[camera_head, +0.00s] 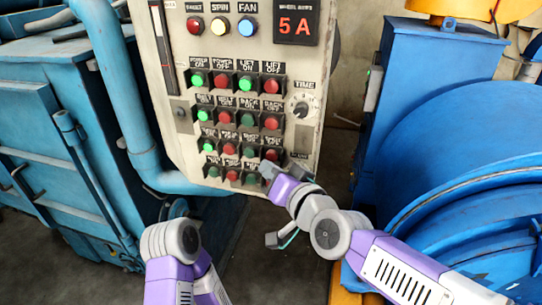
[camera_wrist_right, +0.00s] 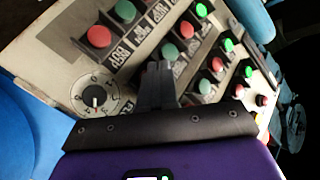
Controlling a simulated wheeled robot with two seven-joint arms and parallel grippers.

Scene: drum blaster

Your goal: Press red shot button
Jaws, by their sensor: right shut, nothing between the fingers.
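The control panel (camera_head: 177,60) carries rows of red and green push buttons. In the lower rows are a red button (camera_head: 230,148), another red button (camera_head: 271,155) and a red button (camera_head: 232,175); their labels are too small to read, so I cannot tell which is the shot button. My right gripper (camera_head: 268,172) is shut and empty at the lower right of the button grid, overlapping the bottom row. In the right wrist view its fingers (camera_wrist_right: 158,85) point at the panel among the buttons; contact cannot be told. My left gripper is out of view; only my left arm shows.
A TIME knob (camera_head: 300,109) sits right of the buttons, and a red display (camera_head: 296,26) is above. A blue pipe (camera_head: 120,80) runs along the panel's left side. Blue machinery (camera_head: 470,150) stands at right, a blue cabinet (camera_head: 45,110) at left.

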